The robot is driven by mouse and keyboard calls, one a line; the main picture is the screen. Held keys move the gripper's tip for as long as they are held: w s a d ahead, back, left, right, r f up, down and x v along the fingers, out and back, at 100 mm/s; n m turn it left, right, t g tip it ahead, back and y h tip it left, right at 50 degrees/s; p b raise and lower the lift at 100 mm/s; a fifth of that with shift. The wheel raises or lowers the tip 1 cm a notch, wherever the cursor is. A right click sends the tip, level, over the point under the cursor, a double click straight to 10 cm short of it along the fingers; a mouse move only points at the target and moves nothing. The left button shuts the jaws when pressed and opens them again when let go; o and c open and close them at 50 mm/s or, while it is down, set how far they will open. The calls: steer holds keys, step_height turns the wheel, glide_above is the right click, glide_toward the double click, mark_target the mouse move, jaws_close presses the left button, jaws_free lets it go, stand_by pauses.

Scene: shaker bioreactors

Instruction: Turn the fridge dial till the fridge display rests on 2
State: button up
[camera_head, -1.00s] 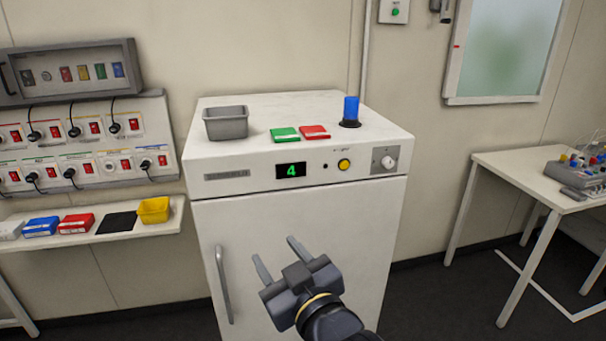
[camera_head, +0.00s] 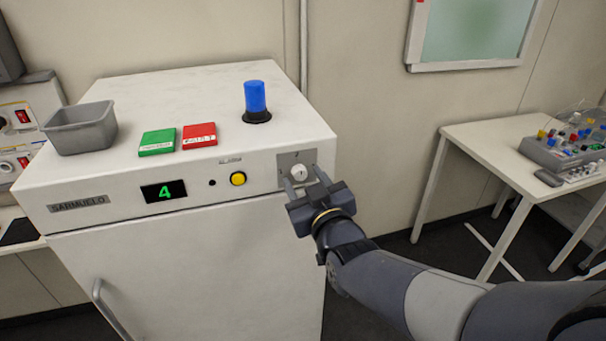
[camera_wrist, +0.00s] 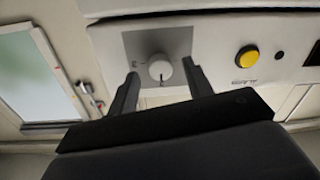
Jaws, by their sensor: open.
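The fridge (camera_head: 200,260) is white, and its black display (camera_head: 164,191) shows a green 4. The fridge dial (camera_head: 299,173) is a round white knob on a grey plate at the right end of the front panel. It also shows in the wrist view (camera_wrist: 160,70), with a dark mark at its lower edge. My gripper (camera_head: 304,185) is open in front of the dial. In the wrist view its two fingers (camera_wrist: 160,82) stand on either side of the knob, with gaps visible. I cannot tell whether the fingertips reach the knob's depth.
A yellow button (camera_head: 238,179) sits left of the dial. On the fridge top are a grey bin (camera_head: 82,130), a green box (camera_head: 157,142), a red box (camera_head: 200,136) and a blue beacon (camera_head: 255,98). A white table (camera_head: 480,145) with equipment stands at right.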

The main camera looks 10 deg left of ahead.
steer(key=shift+w+a, duration=0.4)
steer(key=shift+w, duration=0.2)
steer(key=c, duration=1)
